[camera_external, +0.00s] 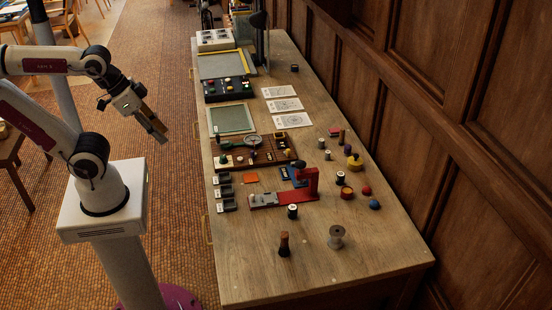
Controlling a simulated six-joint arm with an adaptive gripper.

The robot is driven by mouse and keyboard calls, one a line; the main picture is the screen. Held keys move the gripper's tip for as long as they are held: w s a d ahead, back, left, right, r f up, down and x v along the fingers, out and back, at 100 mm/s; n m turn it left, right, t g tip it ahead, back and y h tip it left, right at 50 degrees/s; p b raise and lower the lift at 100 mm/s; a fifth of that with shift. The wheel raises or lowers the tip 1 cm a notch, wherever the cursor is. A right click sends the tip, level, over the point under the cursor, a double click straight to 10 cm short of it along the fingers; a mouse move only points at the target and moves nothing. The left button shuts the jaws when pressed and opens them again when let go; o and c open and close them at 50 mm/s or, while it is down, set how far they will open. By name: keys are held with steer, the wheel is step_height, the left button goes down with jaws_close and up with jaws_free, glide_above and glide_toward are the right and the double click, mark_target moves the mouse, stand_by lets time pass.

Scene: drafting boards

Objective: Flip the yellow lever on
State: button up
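I cannot make out a yellow lever for certain at this size. A black panel (228,89) toward the far end of the table carries small coloured knobs or buttons, red and yellow among them. A brown board (264,157) at mid-table bears a green-rimmed dial (253,141) and several small knobs, too small to tell apart. My gripper (158,134) hangs in the air left of the table, over the floor, pointing down and to the right. It is apart from everything on the table. Its fingers look close together, but the gap between them does not show clearly.
The long wooden table (335,268) runs along a panelled wall. A red clamp-like stand (300,192), spools, small balls and a dark wooden peg (284,244) stand on its near half. Drawing sheets (284,105) lie further back. The near end is mostly bare.

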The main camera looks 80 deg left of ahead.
steer(key=w+a+f+n+t, duration=0.1)
steer(key=w+f, duration=0.1)
steer(key=w, duration=0.6)
steer(key=w+a+f+t, duration=0.2)
steer(key=w, duration=0.7)
steer(key=w+a+f+n+t, duration=0.1)
steer(key=w+f, duration=0.2)
steer(key=w, duration=0.5)
steer(key=w+a+f+t+y, duration=0.1)
steer(key=w+a+f+y, duration=0.1)
steer(key=w+a+f, duration=0.4)
steer(key=n+t+y, duration=0.2)
glide_toward(287, 151)
steer(key=shift+w+a+f, duration=0.1)
steer(key=shift+w+a, duration=0.05)
steer(key=shift+w, duration=1.05)
steer(key=shift+a+f, duration=0.35)
steer(key=shift+f, duration=0.25)
steer(key=shift+w, duration=0.15)
steer(key=shift+x, duration=3.75)
steer(key=shift+r, duration=0.1)
